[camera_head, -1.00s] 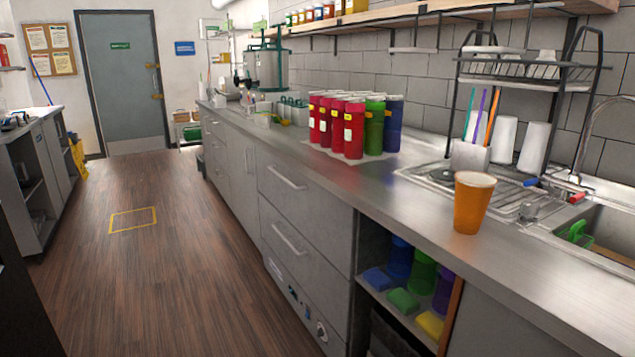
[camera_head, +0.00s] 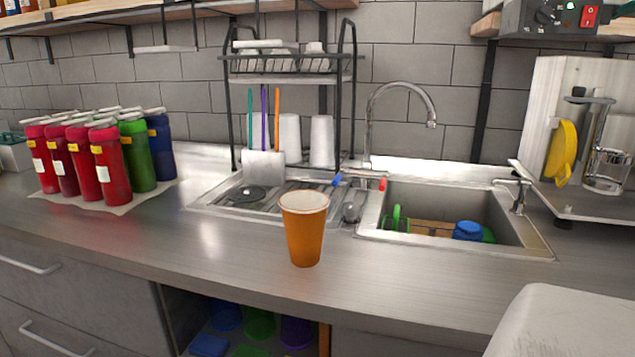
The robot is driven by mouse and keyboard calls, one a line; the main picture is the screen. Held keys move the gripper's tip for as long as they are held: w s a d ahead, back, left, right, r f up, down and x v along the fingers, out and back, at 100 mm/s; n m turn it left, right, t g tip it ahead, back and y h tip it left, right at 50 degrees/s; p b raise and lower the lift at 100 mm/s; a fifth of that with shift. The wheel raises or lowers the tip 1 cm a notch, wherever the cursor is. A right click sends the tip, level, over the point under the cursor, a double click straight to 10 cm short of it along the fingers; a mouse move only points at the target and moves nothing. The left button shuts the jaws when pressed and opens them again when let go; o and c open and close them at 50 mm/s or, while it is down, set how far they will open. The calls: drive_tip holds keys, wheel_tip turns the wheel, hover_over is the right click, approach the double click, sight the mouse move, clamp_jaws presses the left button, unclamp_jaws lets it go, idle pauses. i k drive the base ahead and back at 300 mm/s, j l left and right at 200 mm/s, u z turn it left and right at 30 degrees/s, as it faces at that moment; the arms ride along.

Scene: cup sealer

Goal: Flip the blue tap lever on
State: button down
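The blue tap lever (camera_head: 337,179) is at the base of the tap, on its left side, at the back left corner of the sink. A red lever (camera_head: 382,184) is on the right side of the same base. The curved metal tap (camera_head: 368,120) rises behind them, its spout end hanging over the sink (camera_head: 520,238). I see no water flowing from the spout. My gripper is not in view.
An orange cup (camera_head: 304,230) stands on the counter in front of the drainboard. A dish rack (camera_head: 285,80) rises behind it. Several coloured bottles (camera_head: 112,160) stand at the left. A blue item (camera_head: 467,230) lies in the sink. Counter is clear between bottles and cup.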

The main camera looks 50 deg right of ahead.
sight(343, 172)
drive_tip(key=i+j+z, duration=0.2)
drive_tip(key=i+z, duration=0.2)
drive_tip(key=i+j+z, duration=0.3)
drive_tip(key=z, duration=0.15)
drive_tip(key=i+j+z, duration=0.25)
drive_tip(key=j+z, duration=0.15)
